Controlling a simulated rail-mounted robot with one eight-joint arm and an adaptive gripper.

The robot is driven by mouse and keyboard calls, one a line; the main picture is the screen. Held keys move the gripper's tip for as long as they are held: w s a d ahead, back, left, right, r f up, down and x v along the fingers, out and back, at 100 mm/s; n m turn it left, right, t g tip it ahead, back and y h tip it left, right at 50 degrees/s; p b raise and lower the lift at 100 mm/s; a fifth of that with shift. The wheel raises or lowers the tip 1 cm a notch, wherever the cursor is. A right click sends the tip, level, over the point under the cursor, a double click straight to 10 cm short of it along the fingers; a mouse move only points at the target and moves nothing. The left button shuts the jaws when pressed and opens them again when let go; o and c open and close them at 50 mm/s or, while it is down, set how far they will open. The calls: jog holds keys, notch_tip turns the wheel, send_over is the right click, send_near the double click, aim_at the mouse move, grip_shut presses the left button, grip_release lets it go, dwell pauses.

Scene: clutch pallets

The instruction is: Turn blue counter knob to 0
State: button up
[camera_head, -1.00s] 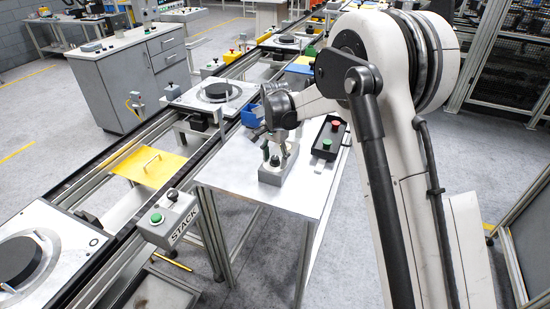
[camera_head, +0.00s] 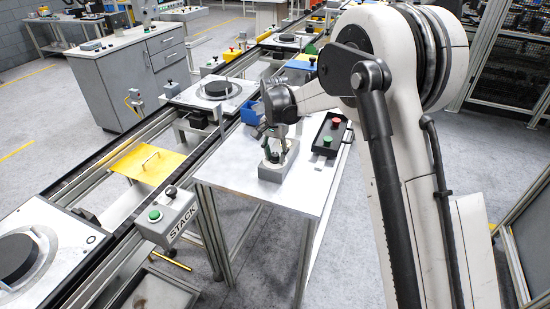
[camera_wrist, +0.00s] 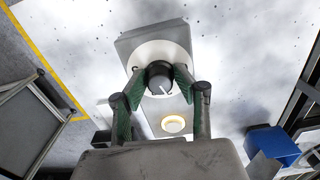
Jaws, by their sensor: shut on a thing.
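A dark grey knob (camera_wrist: 160,80) with a white pointer mark sits on a round pale dial (camera_wrist: 152,52) in the wrist view. The dial is on a grey box (camera_wrist: 128,42); in the head view this box (camera_head: 271,172) stands on the metal table. No blue shows on the knob and no digits can be read. My gripper (camera_wrist: 159,74) has its two green-padded fingers shut on the knob's sides from above. In the head view, my gripper (camera_head: 268,140) is over the box, with the knob mostly hidden. The white pointer slants toward the lower right in the wrist view.
A round cream button (camera_wrist: 173,124) is on the same box. A black box with red and green buttons (camera_head: 327,142) lies to the right on the table (camera_head: 235,172). A blue bin (camera_head: 251,113) is behind, and the conveyor (camera_head: 125,165) runs along the left.

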aim_at(275, 154)
jog(key=n+b, duration=0.2)
jog(key=n, duration=0.1)
jog(key=shift+f+n+b, duration=0.15)
jog(key=shift+n+b, duration=0.15)
jog(key=shift+b, duration=0.1)
jog(key=n+b, duration=0.2)
jog(key=n, duration=0.1)
jog(key=shift+n, duration=0.3)
jog(key=n+b, duration=0.1)
jog(key=n, duration=0.2)
jog(key=shift+b, duration=0.4)
jog(key=shift+n+b, duration=0.55)
jog(key=shift+n, duration=1.25)
jog(key=shift+r+n, duration=0.2)
jog(key=shift+n, duration=0.1)
jog(key=o, duration=1.1)
notch_tip(275, 154, up, 12)
